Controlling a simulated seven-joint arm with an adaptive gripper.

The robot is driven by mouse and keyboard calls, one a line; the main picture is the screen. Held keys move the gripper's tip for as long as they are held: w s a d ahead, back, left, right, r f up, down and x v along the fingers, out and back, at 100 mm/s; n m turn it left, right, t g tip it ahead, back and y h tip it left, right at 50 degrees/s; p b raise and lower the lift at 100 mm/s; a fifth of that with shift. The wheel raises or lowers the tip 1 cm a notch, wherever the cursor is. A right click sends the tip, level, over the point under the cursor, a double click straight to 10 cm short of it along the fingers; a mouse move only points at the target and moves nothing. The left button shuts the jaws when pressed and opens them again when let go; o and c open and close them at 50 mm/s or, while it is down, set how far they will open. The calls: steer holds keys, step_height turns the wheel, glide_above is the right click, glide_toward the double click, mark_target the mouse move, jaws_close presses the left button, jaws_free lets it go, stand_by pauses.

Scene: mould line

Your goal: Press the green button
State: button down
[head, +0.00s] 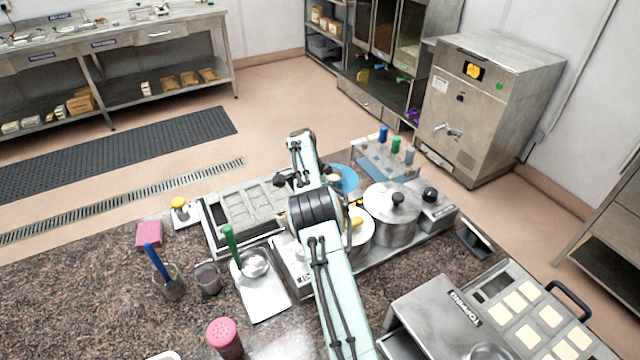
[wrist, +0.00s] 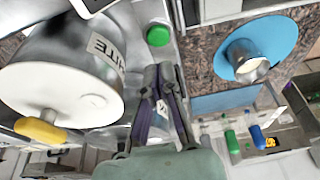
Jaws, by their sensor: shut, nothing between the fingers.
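The green button (wrist: 158,35) is a round green cap on a pale metal surface, near the top middle of the wrist view. It stands beside the white-labelled metal pot (wrist: 108,45). My gripper (wrist: 159,72) is shut and empty, its dark fingertips together a little below the button in the wrist picture. A gap shows between fingertips and button there; I cannot tell its depth. In the head view my arm covers the middle of the worktop, and I cannot make out this button or the fingertips.
The yellow-knobbed pot (head: 358,238) and a larger lidded pot (head: 392,232) stand right of my arm. A blue disc with a metal cone (wrist: 247,62) lies right of my fingers. Bottles (head: 395,146) stand behind. A small green spot (head: 499,86) shows on the steel machine (head: 485,110).

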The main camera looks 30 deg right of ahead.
steer(key=shift+f, duration=2)
steer(key=shift+f, duration=0.6)
steer(key=shift+s+f, duration=0.1)
steer(key=shift+f, duration=0.4)
steer(key=shift+r, duration=0.1)
steer(key=d+v, duration=0.1)
steer(key=v, duration=1.3)
steer(key=shift+w+r, duration=0.25)
steer(key=shift+r, duration=0.15)
